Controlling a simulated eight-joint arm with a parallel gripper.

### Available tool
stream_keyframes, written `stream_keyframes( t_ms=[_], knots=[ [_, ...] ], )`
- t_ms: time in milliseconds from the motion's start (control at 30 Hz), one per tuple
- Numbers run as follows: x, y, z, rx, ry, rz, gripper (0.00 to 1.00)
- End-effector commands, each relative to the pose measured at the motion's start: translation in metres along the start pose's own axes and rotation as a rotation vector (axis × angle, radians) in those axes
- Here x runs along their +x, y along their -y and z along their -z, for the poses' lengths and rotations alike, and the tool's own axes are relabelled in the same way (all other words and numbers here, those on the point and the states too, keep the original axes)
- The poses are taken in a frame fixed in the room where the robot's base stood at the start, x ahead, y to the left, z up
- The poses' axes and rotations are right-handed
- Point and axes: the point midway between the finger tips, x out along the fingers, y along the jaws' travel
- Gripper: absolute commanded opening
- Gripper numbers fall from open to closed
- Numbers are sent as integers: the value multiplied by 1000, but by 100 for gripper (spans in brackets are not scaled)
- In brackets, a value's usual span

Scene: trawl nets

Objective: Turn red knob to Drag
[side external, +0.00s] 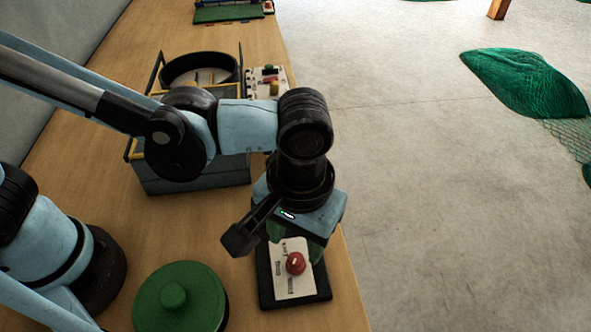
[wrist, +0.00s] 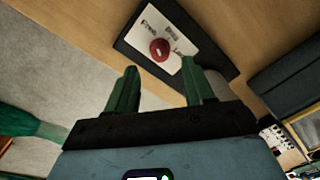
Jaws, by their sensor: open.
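The red knob (side external: 295,263) sits on a white label plate on a black base (side external: 268,300), near the right edge of the wooden table. In the wrist view the knob (wrist: 160,50) shows a small light mark. Lettering surrounds it; a label like "Free" is at upper left, with small blurred words above and to the right. Which label the mark faces I cannot tell. My gripper (side external: 297,240) hangs above the panel, with its green fingers partly hidden by its body. In the wrist view my gripper (wrist: 160,66) is open and empty, its fingers apart below the knob, not visibly touching it.
A round green lid with a handle (side external: 180,300) stands left of the panel. A blue-grey box (side external: 195,175) with a round black-rimmed vessel (side external: 200,68) and a small control panel (side external: 268,80) stand behind. Green netting (side external: 525,85) lies on the floor right of the table edge.

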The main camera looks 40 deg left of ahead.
Motion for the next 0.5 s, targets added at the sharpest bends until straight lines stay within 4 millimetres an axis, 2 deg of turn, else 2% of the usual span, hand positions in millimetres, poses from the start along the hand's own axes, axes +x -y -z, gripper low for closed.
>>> stream_keyframes(
  t_ms=[233,500],
  knots=[
    [34,0,0,0,0,0,53],
    [50,0,0,0,0,0,53]
  ],
)
